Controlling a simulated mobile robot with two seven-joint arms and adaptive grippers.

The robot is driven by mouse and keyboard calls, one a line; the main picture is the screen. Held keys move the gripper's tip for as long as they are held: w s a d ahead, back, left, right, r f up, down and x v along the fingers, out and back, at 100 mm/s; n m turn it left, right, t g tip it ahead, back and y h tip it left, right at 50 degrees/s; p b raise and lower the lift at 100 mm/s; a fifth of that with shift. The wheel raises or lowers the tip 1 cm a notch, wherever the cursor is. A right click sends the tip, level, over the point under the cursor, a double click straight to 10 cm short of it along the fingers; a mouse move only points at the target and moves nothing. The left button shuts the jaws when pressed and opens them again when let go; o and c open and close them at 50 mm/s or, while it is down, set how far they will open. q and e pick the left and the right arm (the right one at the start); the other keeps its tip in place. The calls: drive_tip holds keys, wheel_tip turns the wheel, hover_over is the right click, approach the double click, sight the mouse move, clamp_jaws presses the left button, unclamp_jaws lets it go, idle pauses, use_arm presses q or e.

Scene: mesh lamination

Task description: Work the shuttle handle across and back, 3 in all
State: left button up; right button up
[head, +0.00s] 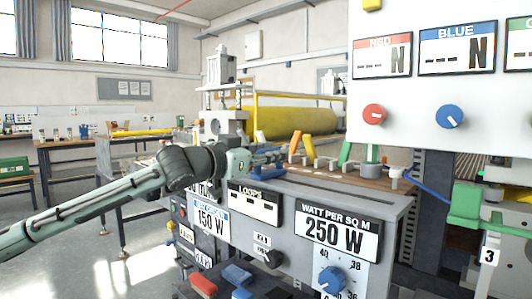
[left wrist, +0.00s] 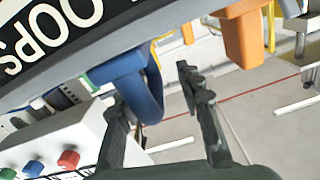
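A blue handle (left wrist: 150,92), which may be the shuttle handle, hangs from the machine's edge in the left wrist view. My left gripper (left wrist: 151,84) is open, with its fingers apart on either side of the blue handle. The handle is nearer the left finger; I cannot tell whether they touch. In the head view my left gripper (head: 247,160) is at the machine's top edge, beside blue parts (head: 267,150), and its fingertips are hard to make out. No label names the shuttle handle. My right gripper is not in view.
Orange handles (head: 307,148) and a green one (head: 345,152) stand on the wooden deck (head: 325,172). The front panel (head: 285,210) carries a blue knob (head: 332,279) and displays. A large yellow roll (head: 290,122) lies behind. Open floor (head: 90,255) is at left.

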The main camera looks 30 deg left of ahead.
use_arm(q)
drive_tip(key=shift+s+a+f, duration=0.1)
drive_tip(key=shift+s+a, duration=0.1)
drive_tip(key=shift+s, duration=0.25)
drive_tip(key=s+a, duration=0.2)
drive_tip(key=s, duration=0.9)
